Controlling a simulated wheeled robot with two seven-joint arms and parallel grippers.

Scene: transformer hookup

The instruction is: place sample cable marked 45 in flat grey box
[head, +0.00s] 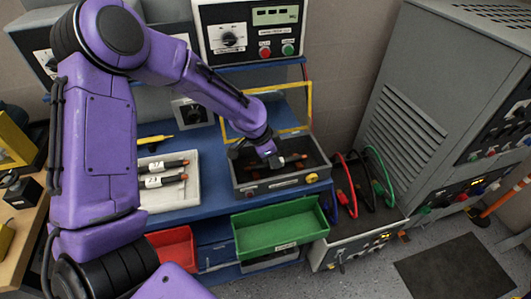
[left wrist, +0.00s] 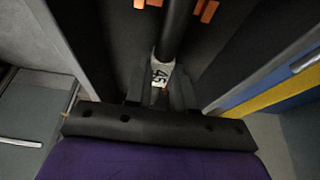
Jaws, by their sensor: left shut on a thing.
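My left gripper (head: 272,160) is shut on a dark sample cable. In the left wrist view the cable (left wrist: 176,30) runs up from between the fingers, and its white tag (left wrist: 161,75) reads 45. In the head view the cable (head: 292,158) shows beside the fingertips, inside the flat grey box (head: 244,188). The box has a dark interior and controls on its front. I cannot tell whether the cable touches the box floor. My right gripper is not in view.
A white tray (head: 152,204) with other tagged cables (head: 170,180) lies left of the box. A yellow frame (head: 309,105) stands behind the box. A green bin (head: 280,230) and a red bin (head: 172,245) are in front. Coloured leads (head: 382,170) hang at the right.

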